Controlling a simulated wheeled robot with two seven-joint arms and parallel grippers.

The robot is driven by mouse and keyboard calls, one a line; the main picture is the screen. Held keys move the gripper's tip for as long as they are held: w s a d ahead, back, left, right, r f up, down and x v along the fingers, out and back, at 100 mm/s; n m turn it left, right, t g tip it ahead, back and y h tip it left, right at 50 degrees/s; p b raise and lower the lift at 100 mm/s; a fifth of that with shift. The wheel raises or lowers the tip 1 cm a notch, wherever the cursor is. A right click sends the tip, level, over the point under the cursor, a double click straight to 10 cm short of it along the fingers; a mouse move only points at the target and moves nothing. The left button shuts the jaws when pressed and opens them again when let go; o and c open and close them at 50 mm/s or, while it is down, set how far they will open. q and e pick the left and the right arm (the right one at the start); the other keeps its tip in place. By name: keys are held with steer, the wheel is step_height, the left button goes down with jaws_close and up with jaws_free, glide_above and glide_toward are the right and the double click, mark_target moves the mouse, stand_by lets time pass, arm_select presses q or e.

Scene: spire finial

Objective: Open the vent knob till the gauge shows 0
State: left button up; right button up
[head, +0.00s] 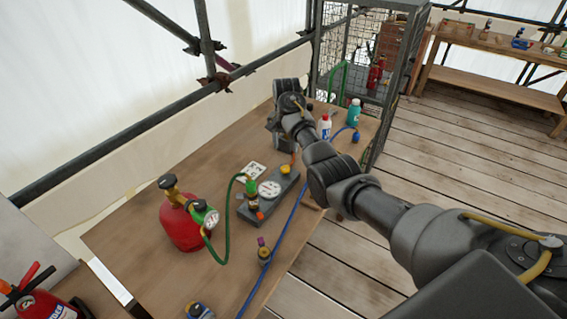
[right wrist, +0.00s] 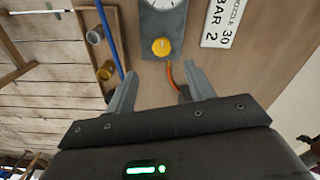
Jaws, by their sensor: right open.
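The yellow vent knob (head: 285,169) sits on a grey block (head: 262,209) on the wooden table, beside a round white gauge (head: 269,189). In the right wrist view the yellow knob (right wrist: 161,47) lies ahead of the fingertips, roughly centred between them, with part of the gauge (right wrist: 163,4) at the top edge. The gauge reading is too small to tell. My right gripper (right wrist: 161,82) is open and empty, its two grey fingers apart and not touching the knob. In the head view the fingers are hidden behind my right arm. My left gripper is not in view.
A red cylinder (head: 180,222) with a green hose (head: 227,205) stands left of the block. A blue hose (head: 285,225) runs along its right. White (head: 324,127) and teal (head: 353,112) bottles stand beyond.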

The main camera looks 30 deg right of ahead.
mark_target(285, 168)
step_height(285, 168, down, 3)
steer(key=shift+w+d+f, duration=0.1)
steer(key=shift+w+f, duration=0.05)
steer(key=shift+f, duration=0.05)
step_height(285, 168, down, 6)
steer(key=shift+w+r+p, duration=0.1)
steer(key=shift+p, duration=0.2)
steer(key=shift+f, duration=0.3)
steer(key=shift+w+f, duration=0.1)
steer(key=shift+f, duration=0.3)
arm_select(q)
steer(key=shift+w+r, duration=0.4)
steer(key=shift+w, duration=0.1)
arm_select(e)
steer(key=shift+c, duration=0.3)
steer(key=c, duration=0.9)
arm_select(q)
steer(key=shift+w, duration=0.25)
